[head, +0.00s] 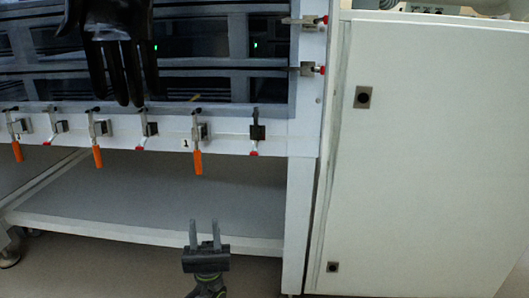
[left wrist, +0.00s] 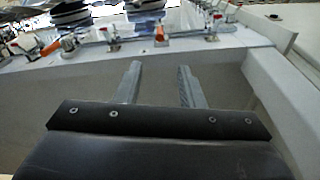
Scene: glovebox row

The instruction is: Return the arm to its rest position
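My left gripper (head: 205,234) is at the bottom middle of the head view, in front of the glovebox's lower shelf. Its two grey fingers point up in the picture and stand apart with nothing between them. The left wrist view also shows the left gripper (left wrist: 158,88), open and empty, with the bench's front edge and clamps beyond it. My right gripper does not show in either view.
A glovebox (head: 270,137) with orange-handled clamps (head: 197,160) along its front edge stands ahead. A black glove (head: 118,55) hangs at upper left. A white cabinet (head: 430,160) fills the right side. An open shelf (head: 140,225) lies below the glovebox.

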